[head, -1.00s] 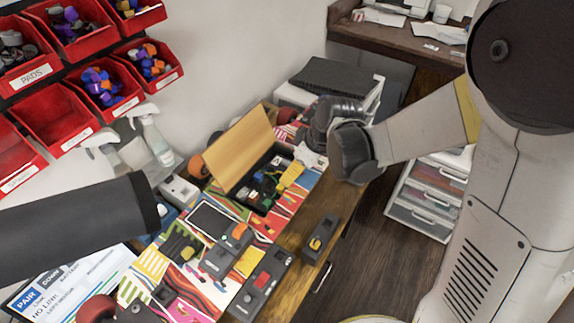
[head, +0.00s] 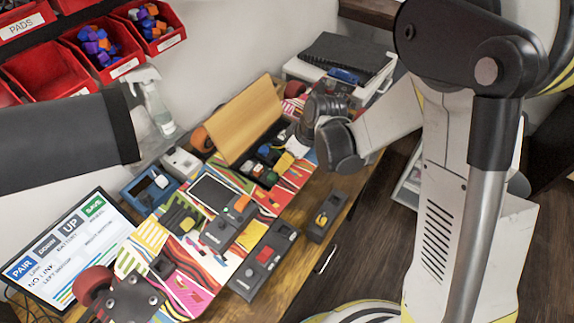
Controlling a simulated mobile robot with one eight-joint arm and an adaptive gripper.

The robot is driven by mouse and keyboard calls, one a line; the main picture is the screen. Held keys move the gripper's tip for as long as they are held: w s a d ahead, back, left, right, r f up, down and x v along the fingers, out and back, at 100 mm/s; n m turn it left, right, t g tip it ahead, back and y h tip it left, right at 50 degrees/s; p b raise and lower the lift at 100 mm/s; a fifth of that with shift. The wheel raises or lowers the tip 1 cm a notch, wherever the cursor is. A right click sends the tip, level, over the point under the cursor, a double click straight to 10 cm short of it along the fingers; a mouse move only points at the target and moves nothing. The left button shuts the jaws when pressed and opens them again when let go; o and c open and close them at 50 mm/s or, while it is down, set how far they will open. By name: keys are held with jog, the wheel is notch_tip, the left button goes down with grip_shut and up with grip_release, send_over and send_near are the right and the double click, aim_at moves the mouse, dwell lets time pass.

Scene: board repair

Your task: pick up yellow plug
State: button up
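Several yellow pieces show in the head view, and I cannot tell which is the plug. One yellow piece (head: 283,163) lies in the open dark box (head: 231,180) with a tan lid. Another small yellow piece (head: 321,219) sits on a small black unit (head: 318,232) near the table's front edge. My gripper end is by the right end of the open box, beyond the dark wrist joints. Its fingertips are hidden or too small to make out, so whether it holds anything does not show.
A patterned skateboard deck (head: 194,294) lies along the bench with black modules on it. A tilted screen (head: 70,250) stands at left. Red bins (head: 45,80) hang above, near a spray bottle (head: 157,108). White drawers (head: 340,88) stand behind my wrist.

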grip_shut()
jog(key=shift+r, duration=0.15)
notch_tip(320, 180, up, 10)
jog(key=p, duration=0.4)
